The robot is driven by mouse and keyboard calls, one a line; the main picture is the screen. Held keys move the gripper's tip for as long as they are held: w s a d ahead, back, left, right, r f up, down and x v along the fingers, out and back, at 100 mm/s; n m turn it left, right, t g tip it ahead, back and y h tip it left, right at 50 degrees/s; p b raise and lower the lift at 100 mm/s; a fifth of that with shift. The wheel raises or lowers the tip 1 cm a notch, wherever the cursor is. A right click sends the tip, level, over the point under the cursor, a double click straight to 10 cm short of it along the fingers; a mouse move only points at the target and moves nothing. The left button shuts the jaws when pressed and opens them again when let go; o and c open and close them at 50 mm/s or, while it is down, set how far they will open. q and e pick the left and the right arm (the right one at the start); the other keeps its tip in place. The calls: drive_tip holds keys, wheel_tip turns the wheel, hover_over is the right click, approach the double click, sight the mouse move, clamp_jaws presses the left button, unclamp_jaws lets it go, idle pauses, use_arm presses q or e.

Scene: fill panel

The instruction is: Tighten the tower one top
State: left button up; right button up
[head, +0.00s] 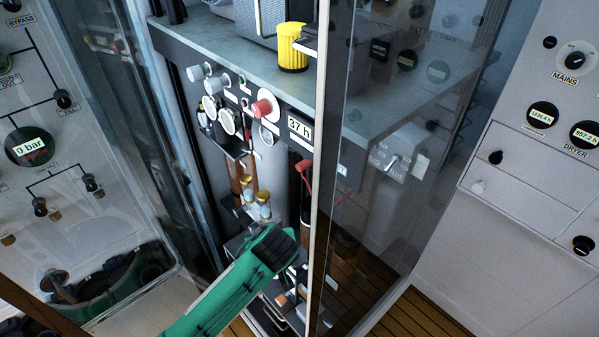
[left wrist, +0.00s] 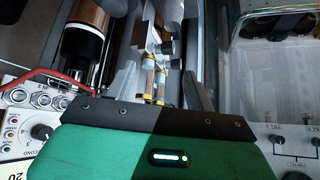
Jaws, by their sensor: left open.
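My left gripper (head: 275,248) is the black end of a green arm, low inside the open cabinet in the head view. In the left wrist view its two dark fingers (left wrist: 155,82) stand apart with nothing held between them. Brass-and-pale fittings (head: 264,203) lie just beyond the gripper, and similar ones show between the fingers (left wrist: 152,80). A copper-brown tower (left wrist: 82,38) with a black and white band is at upper left in the wrist view. Copper-coloured tubes (head: 237,172) also stand behind the fittings in the head view. I cannot tell which is tower one. My right gripper is not in view.
A glass door with a pale frame edge (head: 322,150) stands just right of the gripper. Above are gauges and knobs (head: 228,120), a red knob (head: 264,107) and a "37 h" display (head: 299,128). A yellow cup (head: 293,50) stands on the shelf. A red hose (head: 304,168) hangs nearby.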

use_arm(q)
drive_tip(key=s+a+f+m+g+h, duration=0.15)
drive_tip(key=s+a, duration=0.25)
drive_tip(key=s, duration=0.5)
drive_tip(key=s+a+m+g, duration=0.15)
drive_tip(key=s+a, duration=0.25)
drive_tip(key=s, duration=0.5)
drive_tip(key=s+a+f+m+g+h, duration=0.1)
drive_tip(key=s+a+m, duration=0.25)
drive_tip(key=s, duration=0.55)
wheel_tip(320, 180, down, 29)
drive_tip(key=g, duration=0.1)
drive_tip(key=s+a+f, duration=0.2)
drive_tip(key=s+f, duration=0.7)
drive_tip(key=f, duration=0.2)
drive_tip(key=s+a+f+g, duration=0.1)
drive_tip(key=s+a+f, duration=0.1)
drive_tip(key=s+f, duration=0.8)
drive_tip(key=shift+s+f, duration=0.25)
drive_tip(key=shift+f, duration=0.2)
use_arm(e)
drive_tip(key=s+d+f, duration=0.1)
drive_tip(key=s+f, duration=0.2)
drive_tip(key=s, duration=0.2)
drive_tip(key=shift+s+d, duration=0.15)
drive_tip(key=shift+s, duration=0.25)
